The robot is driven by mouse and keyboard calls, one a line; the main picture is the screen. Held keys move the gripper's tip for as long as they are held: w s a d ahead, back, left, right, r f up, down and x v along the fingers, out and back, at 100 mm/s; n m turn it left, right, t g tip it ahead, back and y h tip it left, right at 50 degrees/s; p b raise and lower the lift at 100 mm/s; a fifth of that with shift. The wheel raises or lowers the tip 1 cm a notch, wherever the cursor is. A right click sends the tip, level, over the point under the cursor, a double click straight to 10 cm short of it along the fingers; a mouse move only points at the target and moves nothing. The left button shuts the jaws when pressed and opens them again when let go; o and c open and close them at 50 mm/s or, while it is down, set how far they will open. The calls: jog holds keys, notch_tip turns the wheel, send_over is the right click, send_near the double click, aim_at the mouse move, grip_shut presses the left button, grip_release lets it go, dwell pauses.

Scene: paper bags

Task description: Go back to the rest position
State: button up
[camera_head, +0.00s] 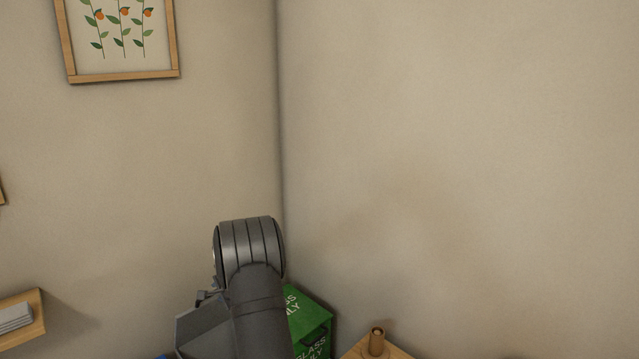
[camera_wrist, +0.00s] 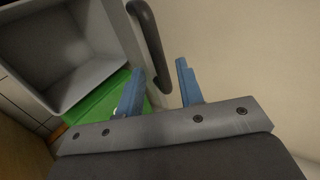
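In the wrist view my gripper (camera_wrist: 160,69) shows two blue fingers standing apart, with a gap between them. A dark curved handle (camera_wrist: 150,42) on a light grey open container (camera_wrist: 88,90) passes through that gap in the picture. I cannot tell whether the fingers touch it. No object is seen clamped between the fingers. In the head view my arm rises at the bottom centre, and the gripper itself is not visible there.
A green bin (camera_head: 312,322) with white lettering, partly "GLASS ONLY", stands behind my arm near the wall corner. A wooden surface (camera_head: 352,354) with a brown cylinder (camera_head: 376,341) is at lower right. A shelf (camera_head: 38,322) is at left. The upper space before the walls is clear.

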jog(key=v, duration=1.4)
jog(key=x, duration=1.7)
jog(key=shift+w+a+f, duration=0.2)
jog(key=shift+f, duration=0.05)
jog(key=shift+s+d+f, duration=0.1)
jog(key=shift+d+f, duration=0.05)
jog(key=shift+f, duration=0.05)
jog(key=shift+s+d+f, duration=0.1)
jog(key=shift+s+d, duration=0.1)
jog(key=shift+s, duration=0.05)
jog(key=shift+w+a+r, duration=0.2)
jog(key=shift+w+a, duration=0.1)
jog(key=v, duration=1.6)
jog(key=shift+r, duration=0.3)
